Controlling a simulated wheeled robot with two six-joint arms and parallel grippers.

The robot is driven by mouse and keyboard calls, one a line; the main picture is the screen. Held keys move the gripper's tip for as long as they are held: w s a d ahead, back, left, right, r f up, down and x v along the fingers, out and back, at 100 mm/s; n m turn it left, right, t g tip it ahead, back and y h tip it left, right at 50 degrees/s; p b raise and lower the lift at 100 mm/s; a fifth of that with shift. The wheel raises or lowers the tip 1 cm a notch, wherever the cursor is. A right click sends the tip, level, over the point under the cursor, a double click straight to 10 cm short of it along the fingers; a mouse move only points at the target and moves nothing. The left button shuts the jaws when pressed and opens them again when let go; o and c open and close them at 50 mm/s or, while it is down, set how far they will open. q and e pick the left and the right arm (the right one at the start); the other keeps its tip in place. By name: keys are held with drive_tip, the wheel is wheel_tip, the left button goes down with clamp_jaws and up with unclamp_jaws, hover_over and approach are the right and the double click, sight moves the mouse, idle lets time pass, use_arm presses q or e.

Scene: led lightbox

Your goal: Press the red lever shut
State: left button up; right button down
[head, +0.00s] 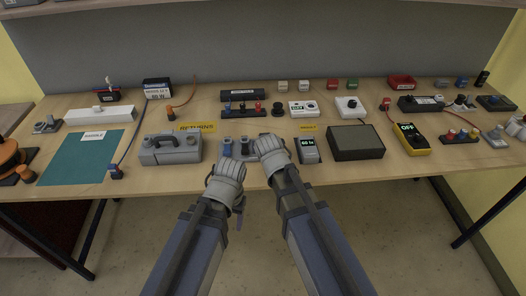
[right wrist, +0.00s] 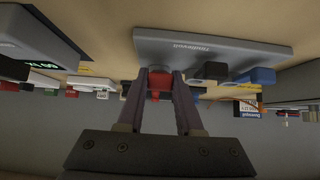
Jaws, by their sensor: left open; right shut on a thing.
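My right gripper (head: 266,148) is at the right end of this block and hides that end in the head view. In the right wrist view the grey block (right wrist: 200,48) appears upside down, and the red lever (right wrist: 159,82) is between my right fingertips, which are shut on it. A blue lever (right wrist: 256,76) sits beside it. My left gripper (head: 228,172) is open and empty, just in front of the block.
A grey case with a handle (head: 171,152) stands left of the block. A small meter (head: 308,150) and a dark box (head: 355,142) stand close on the right. Several switches and connectors line the table behind. The front edge of the table (head: 400,174) is close to my grippers.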

drive_tip(key=f+t+b, duration=0.1)
drive_tip(key=t+b, duration=0.1)
drive_tip(key=b, duration=0.1)
drive_tip(key=f+t+b, duration=0.1)
drive_tip(key=b, duration=0.3)
drive_tip(key=shift+s+t, duration=0.4)
drive_tip(key=shift+r+t+b, duration=0.15)
drive_tip(key=shift+t+b, duration=0.35)
drive_tip(key=shift+b, duration=0.1)
drive_tip(key=c, duration=0.6)
unclamp_jaws()
drive_tip(key=shift+o, duration=0.2)
